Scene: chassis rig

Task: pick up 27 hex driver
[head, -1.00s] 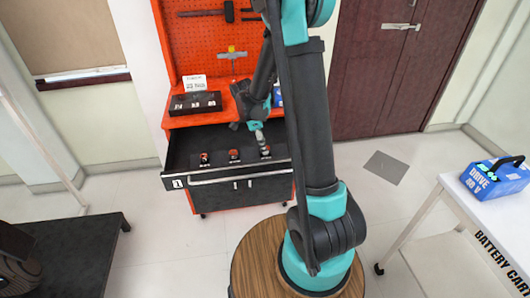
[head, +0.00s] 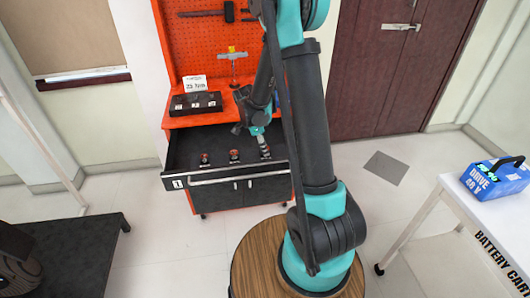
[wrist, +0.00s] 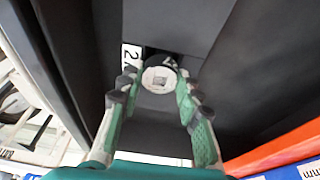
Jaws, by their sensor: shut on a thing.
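The hex driver (wrist: 160,79) shows end-on in the wrist view as a round metal piece with a square recess. A dark part behind it bears a white mark I cannot read fully. My gripper (wrist: 157,88) has its two green fingers on either side of it and is shut on it. In the head view my gripper (head: 258,130) is low over the right part of the open drawer (head: 228,180), at the rightmost driver (head: 265,150). A white label (wrist: 131,56) starting with 2 lies beside it, partly hidden.
Two other red-topped drivers, a left one (head: 205,160) and a middle one (head: 235,156), stand in the drawer. Above, the orange bench holds a black tray (head: 195,103), a sign (head: 195,85) and a T-shaped tool (head: 233,65). A battery (head: 495,178) sits on the cart at right.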

